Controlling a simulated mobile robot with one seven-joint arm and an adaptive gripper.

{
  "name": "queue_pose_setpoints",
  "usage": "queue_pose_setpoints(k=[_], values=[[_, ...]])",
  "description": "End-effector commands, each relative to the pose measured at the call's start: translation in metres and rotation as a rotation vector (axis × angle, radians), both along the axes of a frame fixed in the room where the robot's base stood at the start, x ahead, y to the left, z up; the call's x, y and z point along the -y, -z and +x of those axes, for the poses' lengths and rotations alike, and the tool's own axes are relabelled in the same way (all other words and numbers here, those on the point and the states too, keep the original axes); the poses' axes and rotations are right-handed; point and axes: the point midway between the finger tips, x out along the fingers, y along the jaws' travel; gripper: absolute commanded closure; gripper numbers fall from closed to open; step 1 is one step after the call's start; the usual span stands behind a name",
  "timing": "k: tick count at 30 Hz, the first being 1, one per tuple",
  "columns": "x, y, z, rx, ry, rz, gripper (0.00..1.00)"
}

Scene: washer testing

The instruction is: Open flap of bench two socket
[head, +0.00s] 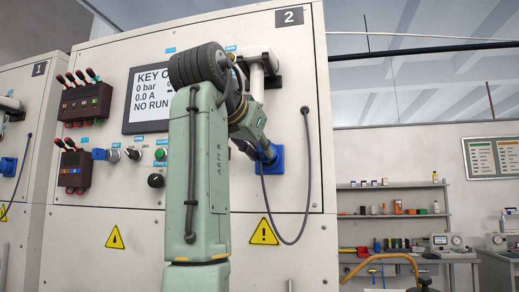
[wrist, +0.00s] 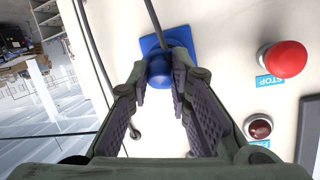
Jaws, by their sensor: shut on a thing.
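The bench two socket (head: 277,161) is blue and sits on the right part of the panel marked 2. It also shows in the wrist view as a blue square plate (wrist: 180,38) with a rounded blue front part (wrist: 158,74), which looks like its flap. My gripper (head: 263,152) is at the socket and covers much of it in the head view. In the wrist view my gripper's fingertips (wrist: 162,70) are on either side of the rounded part, shut on it. How far the flap is lifted cannot be told.
A black cable (head: 308,190) loops down the panel and up to the socket area. A red stop button (wrist: 287,59) and a dark red button or lamp (wrist: 258,127) are right of the fingers in the wrist view. A screen (head: 147,98) is left of my arm.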

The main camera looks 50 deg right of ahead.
Motion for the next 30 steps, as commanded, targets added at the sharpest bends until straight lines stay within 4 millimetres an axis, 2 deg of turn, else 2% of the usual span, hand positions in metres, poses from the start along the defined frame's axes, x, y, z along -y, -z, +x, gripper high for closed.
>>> queue_pose_setpoints(k=[3, 4, 13, 23, 26, 30], values=[[0.0, -0.001, 0.0, 0.002, -0.001, -0.004, 1.0], [0.0, -0.001, 0.0, 0.002, -0.001, -0.004, 0.81], [0.0, -0.001, 0.0, 0.001, 0.0, -0.003, 0.61], [-0.002, -0.001, 0.0, 0.001, 0.0, -0.003, 0.61], [-0.01, -0.004, -0.003, 0.002, -0.001, -0.003, 0.61], [-0.033, -0.011, -0.011, 0.003, -0.002, -0.006, 0.61]])
